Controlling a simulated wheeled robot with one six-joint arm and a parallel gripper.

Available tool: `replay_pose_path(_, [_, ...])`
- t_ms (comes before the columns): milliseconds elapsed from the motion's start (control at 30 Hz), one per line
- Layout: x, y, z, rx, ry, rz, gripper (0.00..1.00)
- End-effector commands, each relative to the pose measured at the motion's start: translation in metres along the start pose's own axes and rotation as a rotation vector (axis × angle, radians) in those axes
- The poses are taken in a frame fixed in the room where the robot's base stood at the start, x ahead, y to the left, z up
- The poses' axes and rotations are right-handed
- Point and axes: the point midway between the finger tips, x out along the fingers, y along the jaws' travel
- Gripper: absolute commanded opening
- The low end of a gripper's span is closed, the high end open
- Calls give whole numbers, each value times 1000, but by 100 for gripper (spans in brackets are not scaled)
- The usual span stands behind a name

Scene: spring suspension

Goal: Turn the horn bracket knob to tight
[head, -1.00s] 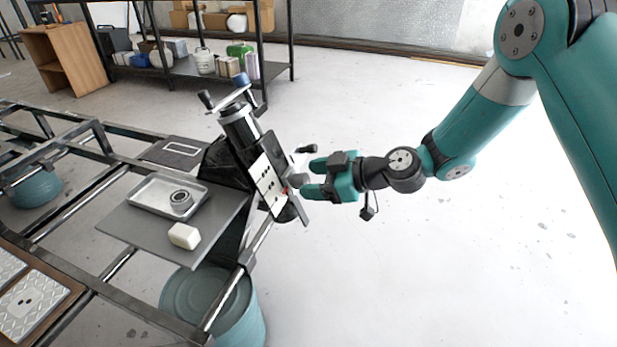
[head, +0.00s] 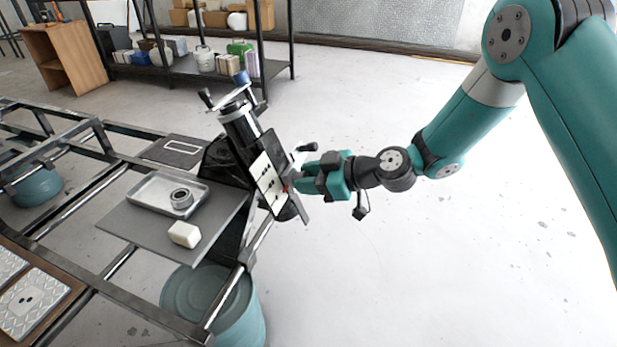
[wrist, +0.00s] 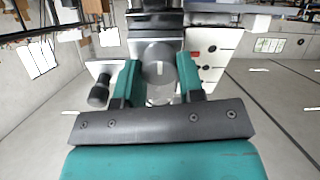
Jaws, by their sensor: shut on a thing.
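The knob (wrist: 158,73) is a grey round piece with a slot mark on its face, seen between my fingers in the wrist view. My gripper (wrist: 159,88) is shut on it, one teal finger on each side. In the head view my gripper (head: 303,180) reaches the tilted black-and-white bracket assembly from the right and mostly hides the knob. The white plate (head: 268,180) of the assembly has black holes and a small red mark (wrist: 195,53) beside the knob. I cannot read any tight or loose marking.
A black-ended lever (head: 308,147) sticks out just above my gripper; a black handle (wrist: 98,95) shows left of my fingers. A shelf with a tray (head: 140,203) and a white block (head: 184,235) lies left. The floor at right is clear.

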Motion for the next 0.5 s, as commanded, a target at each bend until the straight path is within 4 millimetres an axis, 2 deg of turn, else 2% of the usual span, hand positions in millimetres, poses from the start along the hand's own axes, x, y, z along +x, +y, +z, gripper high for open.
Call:
replay_pose_path(267, [0,0,0,142,0,1,12])
replay_pose_path(500, [0,0,0,358,0,4,12])
